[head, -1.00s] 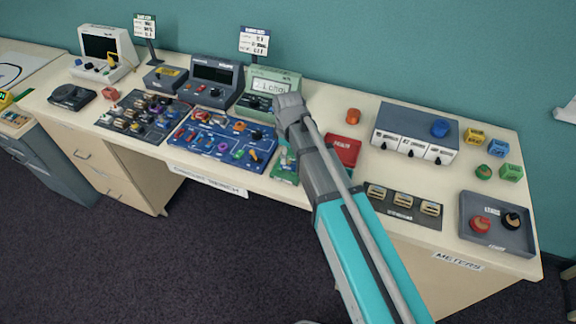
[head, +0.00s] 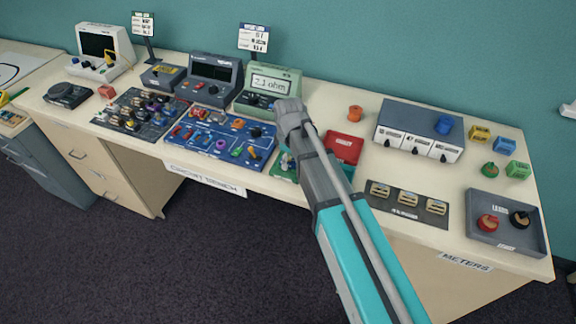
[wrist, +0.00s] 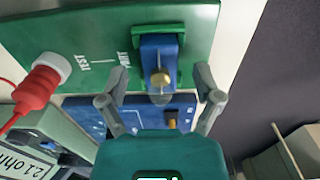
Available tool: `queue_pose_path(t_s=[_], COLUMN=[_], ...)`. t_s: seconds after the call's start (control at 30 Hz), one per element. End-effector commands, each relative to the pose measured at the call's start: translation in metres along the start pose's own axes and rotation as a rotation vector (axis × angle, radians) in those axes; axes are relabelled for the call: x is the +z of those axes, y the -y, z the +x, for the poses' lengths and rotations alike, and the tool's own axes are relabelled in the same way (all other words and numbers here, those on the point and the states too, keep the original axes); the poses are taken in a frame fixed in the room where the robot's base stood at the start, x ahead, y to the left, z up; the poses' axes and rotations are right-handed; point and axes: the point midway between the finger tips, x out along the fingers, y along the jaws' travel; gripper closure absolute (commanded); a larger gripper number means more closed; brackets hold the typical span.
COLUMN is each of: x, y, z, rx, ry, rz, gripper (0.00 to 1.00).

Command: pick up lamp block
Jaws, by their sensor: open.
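A blue block (wrist: 158,50) with a brass knob sits in a green holder on a green test board (wrist: 40,30) in the wrist view. No label shows on it, so I cannot tell for certain that it is the lamp block. My gripper (wrist: 161,72) is open, with one finger on each side of the blue block and nothing clasped. Whether the fingers touch it is unclear. In the head view my arm hides most of the green board (head: 283,166), and the fingers cannot be made out.
A red probe (wrist: 40,85) stands left of the fingers. A green meter (head: 270,88) reading 2.1 ohm is behind the arm. A blue circuit board (head: 215,140) lies left, a red box (head: 344,147) right. Small coloured blocks (head: 480,132) and a grey tray (head: 503,243) are farther right.

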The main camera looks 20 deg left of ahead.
Motion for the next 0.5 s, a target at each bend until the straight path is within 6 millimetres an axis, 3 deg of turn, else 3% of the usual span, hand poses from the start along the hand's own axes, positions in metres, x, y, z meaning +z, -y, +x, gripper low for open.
queue_pose_path(t_s=[0.13, 0.5], x=[0.0, 0.0], y=[0.0, 0.0], z=[0.0084, 0.0084], rx=[0.0, 0.0], ry=[0.0, 0.0], rz=[0.0, 0.0], gripper=[0.17, 0.17])
